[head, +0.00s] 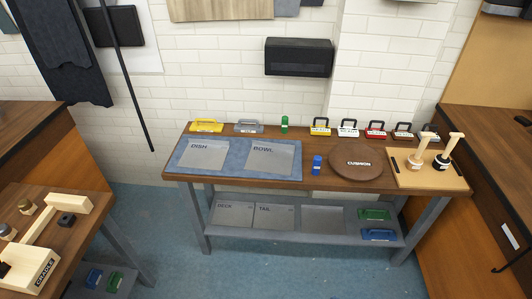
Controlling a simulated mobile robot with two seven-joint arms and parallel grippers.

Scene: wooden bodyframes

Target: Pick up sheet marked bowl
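The sheet marked BOWL (274,159) is a flat grey square. It lies on the right half of a blue mat (236,160) on the wooden workbench against the wall. A similar grey sheet marked DISH (203,154) lies on the left half of the mat, apart from it. Neither of my grippers shows in the head view.
More sheets lie on the lower shelf (340,238). Blue floor (160,215) lies open left of the bench.

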